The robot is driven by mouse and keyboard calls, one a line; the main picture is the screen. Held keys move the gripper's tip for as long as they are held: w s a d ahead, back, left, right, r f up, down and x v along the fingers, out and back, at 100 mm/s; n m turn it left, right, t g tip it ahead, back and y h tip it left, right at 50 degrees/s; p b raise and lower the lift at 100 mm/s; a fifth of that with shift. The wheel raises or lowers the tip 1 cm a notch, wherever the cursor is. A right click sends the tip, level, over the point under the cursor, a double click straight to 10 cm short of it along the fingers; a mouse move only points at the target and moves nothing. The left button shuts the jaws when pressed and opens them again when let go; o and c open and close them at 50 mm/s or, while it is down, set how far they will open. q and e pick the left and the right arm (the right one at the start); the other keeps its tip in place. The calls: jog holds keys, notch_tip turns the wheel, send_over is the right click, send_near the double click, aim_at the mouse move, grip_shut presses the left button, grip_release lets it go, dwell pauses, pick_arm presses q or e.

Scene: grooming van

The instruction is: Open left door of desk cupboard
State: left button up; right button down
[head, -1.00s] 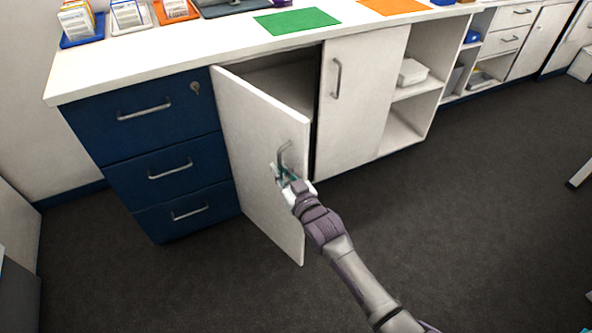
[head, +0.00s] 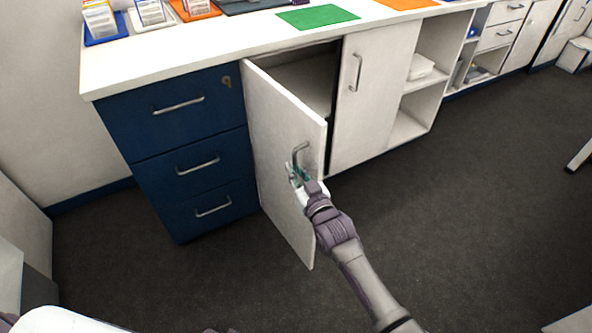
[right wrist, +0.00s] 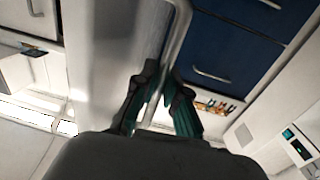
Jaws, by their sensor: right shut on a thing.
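The left door (head: 281,150) of the desk cupboard is white and stands swung well out from the cupboard, with the dark inside showing behind it. Its metal bar handle (head: 299,152) is near the door's free edge. My right gripper (head: 298,175) is at the lower part of this handle and is shut on it. In the right wrist view the handle (right wrist: 178,40) runs down between the two teal fingers (right wrist: 162,98). The right cupboard door (head: 371,92) is closed. My left gripper is not in view.
Blue drawers (head: 190,160) with metal handles stand left of the open door. The white desk top (head: 240,50) carries trays and green and orange mats. Open shelves (head: 420,90) are at the right. The dark floor (head: 450,200) in front is clear.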

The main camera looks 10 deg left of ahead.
jog(key=shift+r, duration=0.15)
jog(key=c, duration=1.2)
grip_release()
jog(key=shift+w+a, duration=0.1)
jog(key=shift+a, duration=0.05)
jog(key=v, duration=1.2)
